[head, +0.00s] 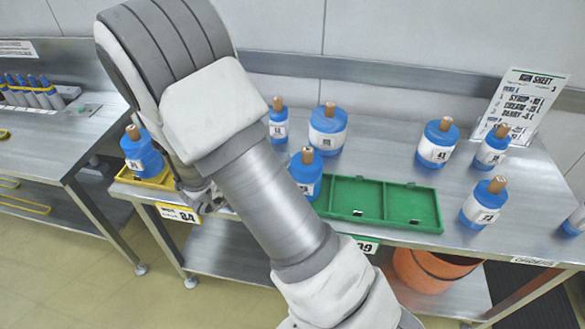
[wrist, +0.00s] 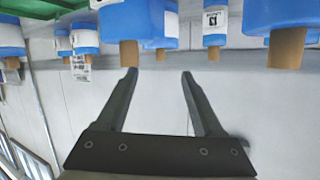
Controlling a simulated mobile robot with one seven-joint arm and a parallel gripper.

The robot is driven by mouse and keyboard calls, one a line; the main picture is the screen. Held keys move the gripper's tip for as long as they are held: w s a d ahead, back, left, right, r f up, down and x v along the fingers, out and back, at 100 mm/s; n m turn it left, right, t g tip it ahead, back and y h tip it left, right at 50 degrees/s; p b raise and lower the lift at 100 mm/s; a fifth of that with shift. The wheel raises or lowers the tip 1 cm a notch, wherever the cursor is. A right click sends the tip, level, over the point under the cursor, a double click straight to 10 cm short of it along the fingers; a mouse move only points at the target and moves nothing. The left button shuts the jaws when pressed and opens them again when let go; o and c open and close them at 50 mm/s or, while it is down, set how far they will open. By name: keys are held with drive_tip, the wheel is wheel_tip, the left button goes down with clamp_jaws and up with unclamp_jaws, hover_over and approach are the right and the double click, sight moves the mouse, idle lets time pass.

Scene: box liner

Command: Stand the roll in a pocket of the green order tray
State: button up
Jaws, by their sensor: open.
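Several blue rolls with white labels and brown cores stand upright on the steel table, among them a large one (head: 328,130) at the back; I cannot tell which one the task means. The green order tray (head: 425,227) lies at the table's front edge. Its middle and right pockets look empty; a blue roll (head: 306,172) stands at its left end, and my arm partly hides that area. My gripper (wrist: 158,74) is open and empty in the wrist view, where rolls appear upside down along the top. A brown core (wrist: 128,54) is near the left fingertip, apparently apart from it.
A yellow tray (head: 160,182) holding a blue roll (head: 143,155) sits left of my arm. A run sheet (head: 522,103) stands at the back right. An orange bin (head: 432,270) is under the table. Another table (head: 62,135) stands at left with small bottles.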

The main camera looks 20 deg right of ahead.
drive_tip(key=w+a+r+n+t+y, duration=0.3)
drive_tip(key=w+a+r+y, duration=0.1)
drive_tip(key=a+r+y, duration=0.4)
drive_tip(key=s+a+r+n+y, duration=0.3)
drive_tip(key=s+r+n+y, duration=0.15)
drive_tip(key=r, duration=0.25)
drive_tip(key=s+d+r+n+g, duration=0.1)
drive_tip(key=s+d+n+g, duration=0.1)
drive_tip(key=s, duration=0.9)
drive_tip(key=s+d+r+n+g, duration=0.2)
drive_tip(key=s+d+n+g, duration=0.1)
drive_tip(key=s, duration=0.9)
drive_tip(key=shift+d, duration=0.75)
drive_tip(key=shift+d+h, duration=0.1)
drive_tip(key=shift+h, duration=0.15)
